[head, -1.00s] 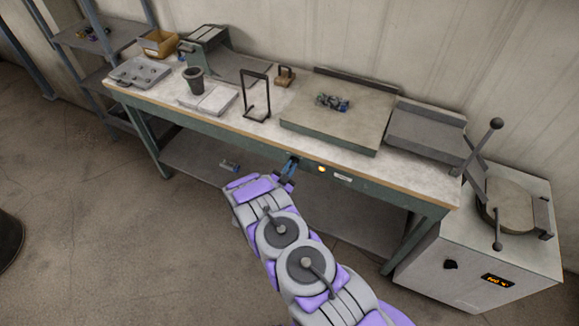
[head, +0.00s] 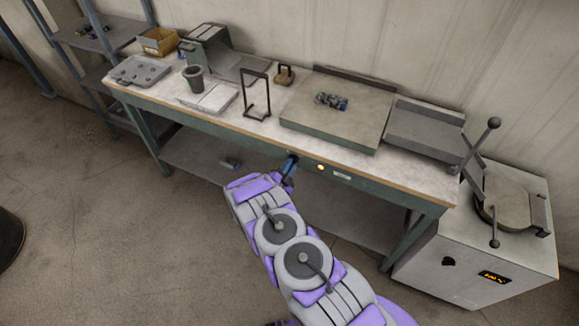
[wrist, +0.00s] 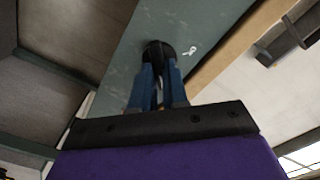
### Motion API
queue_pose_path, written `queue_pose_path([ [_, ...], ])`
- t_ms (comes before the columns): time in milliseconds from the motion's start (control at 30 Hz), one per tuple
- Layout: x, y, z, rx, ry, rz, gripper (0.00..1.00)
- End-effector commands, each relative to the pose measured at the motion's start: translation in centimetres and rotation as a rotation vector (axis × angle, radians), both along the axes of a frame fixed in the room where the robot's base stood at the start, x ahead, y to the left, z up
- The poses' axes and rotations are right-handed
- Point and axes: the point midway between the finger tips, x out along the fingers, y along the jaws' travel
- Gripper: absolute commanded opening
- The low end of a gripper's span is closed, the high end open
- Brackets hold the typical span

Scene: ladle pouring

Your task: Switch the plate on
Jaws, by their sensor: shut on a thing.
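The plate (head: 345,125) is a thick, flat grey slab on the workbench, with a small dark cluster of pieces on top. On the bench's green front rail below it is a small round lamp (head: 320,168) that looks yellow. A dark round knob (wrist: 158,50) sits on this rail in the wrist view. My gripper (wrist: 159,72) has its blue fingers shut on the knob. In the head view my gripper (head: 289,166) is at the rail just left of the lamp, and it hides the knob. The knob's exact turn angle cannot be read.
On the workbench (head: 225,113) stand a black wire frame (head: 257,95), a dark cup (head: 194,77), and a grey tray (head: 425,131). A white cabinet (head: 470,255) with a round pan stands at the right. Open floor lies at the left.

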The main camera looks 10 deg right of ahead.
Motion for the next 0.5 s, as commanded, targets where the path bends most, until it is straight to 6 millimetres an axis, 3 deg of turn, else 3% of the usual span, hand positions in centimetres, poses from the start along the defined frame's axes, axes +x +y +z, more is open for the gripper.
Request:
queue_pose_path([
  [200, -0.13, 0.0, -0.14, 0.0, 0.003, -0.001, 0.0],
  [233, -0.13, 0.0, -0.15, 0.0, 0.003, -0.001, 0.17],
  [500, 0.02, -0.07, -0.22, 0.0, 0.004, -0.001, 0.39],
])
